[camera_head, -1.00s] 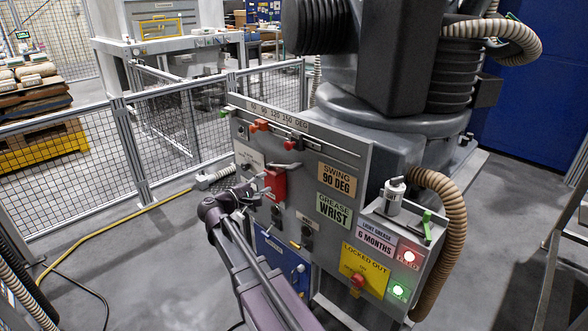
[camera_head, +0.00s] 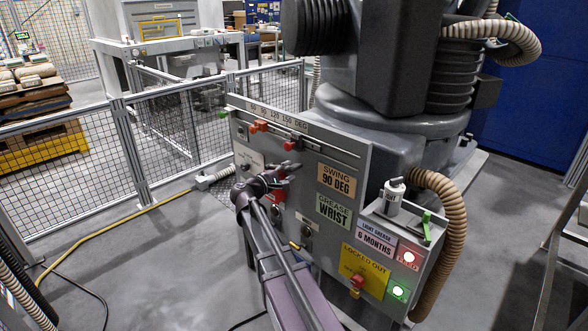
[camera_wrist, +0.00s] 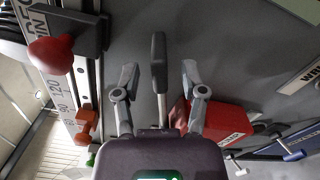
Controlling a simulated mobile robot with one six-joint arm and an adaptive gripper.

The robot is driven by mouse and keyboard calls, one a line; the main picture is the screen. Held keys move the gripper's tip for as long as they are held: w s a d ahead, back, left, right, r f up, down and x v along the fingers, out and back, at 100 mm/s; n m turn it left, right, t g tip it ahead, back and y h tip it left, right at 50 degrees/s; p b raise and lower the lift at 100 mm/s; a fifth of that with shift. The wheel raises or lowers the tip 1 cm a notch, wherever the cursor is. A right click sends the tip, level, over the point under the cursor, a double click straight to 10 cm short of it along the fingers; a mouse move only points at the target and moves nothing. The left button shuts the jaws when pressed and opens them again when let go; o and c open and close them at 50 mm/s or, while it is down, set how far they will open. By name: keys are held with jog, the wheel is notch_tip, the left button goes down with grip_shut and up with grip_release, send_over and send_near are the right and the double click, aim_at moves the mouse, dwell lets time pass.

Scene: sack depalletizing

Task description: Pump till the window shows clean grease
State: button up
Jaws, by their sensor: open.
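My gripper (camera_head: 284,174) is open in front of the grey machine panel (camera_head: 350,160), near a red block (camera_head: 279,195) that it partly hides. In the wrist view my gripper (camera_wrist: 160,75) has its two fingers apart, on either side of a dark-ended lever or handle (camera_wrist: 159,62). I see no grip on it and cannot tell whether a finger touches it. The red block (camera_wrist: 222,118) lies just right of the right finger. A "GREASE WRIST" label (camera_head: 334,211) is on the panel. I cannot make out a grease window or any grease colour.
Above my gripper, a degree scale (camera_head: 280,117) has orange-red stops (camera_head: 260,126) and a red knob (camera_head: 290,146). A small canister (camera_head: 394,196) stands on the shelf at right, near a yellow "LOCKED OUT" tag (camera_head: 365,266) and lit red and green lamps. Mesh fence (camera_head: 60,175) stands left.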

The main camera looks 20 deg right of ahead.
jog(key=shift+x, duration=1.5)
grip_shut()
